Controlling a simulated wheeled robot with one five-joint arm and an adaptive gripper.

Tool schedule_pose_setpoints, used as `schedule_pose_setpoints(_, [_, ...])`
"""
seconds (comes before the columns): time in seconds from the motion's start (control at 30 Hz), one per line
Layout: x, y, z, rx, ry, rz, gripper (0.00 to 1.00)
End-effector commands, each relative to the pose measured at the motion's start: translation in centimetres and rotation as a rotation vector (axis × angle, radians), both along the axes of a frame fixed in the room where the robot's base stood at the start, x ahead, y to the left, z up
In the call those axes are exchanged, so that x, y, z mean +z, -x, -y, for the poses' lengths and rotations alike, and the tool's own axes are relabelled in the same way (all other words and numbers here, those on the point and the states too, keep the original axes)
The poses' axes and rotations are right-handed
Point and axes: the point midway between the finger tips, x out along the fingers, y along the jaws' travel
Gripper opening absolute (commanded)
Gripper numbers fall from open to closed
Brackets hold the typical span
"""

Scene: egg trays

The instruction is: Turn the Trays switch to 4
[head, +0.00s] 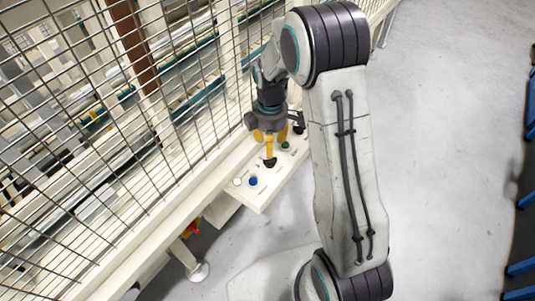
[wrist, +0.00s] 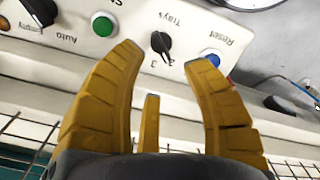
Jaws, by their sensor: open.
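The Trays switch is a black rotary knob (wrist: 160,44) on a white panel, with its "Trays" label upside down in the wrist view. Small digits, seemingly 2 and 3, are printed beside it. Which digit it points to I cannot tell. In the head view a black knob (head: 270,162) shows just below the fingers. My gripper (head: 270,148) has yellow fingers, points down at the panel and is empty. In the wrist view my gripper (wrist: 165,58) is open, with two fingers spread on either side of the knob and a third between them, apart from the knob.
The control panel (head: 262,200) also carries a green button (wrist: 103,24), a blue Reset button (wrist: 210,57) and another black knob (wrist: 40,12) marked Auto. A wire mesh fence (head: 190,120) stands close on the left.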

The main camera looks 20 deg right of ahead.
Motion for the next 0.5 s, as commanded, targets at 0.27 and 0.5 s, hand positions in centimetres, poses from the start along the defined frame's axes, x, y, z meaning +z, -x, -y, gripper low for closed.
schedule_pose_setpoints(0.27, [-0.3,-0.1,0.0,0.18,-0.001,0.006,0.44])
schedule_pose_setpoints(0.5, [-2.8,-0.1,0.0,0.195,-0.001,0.003,0.44])
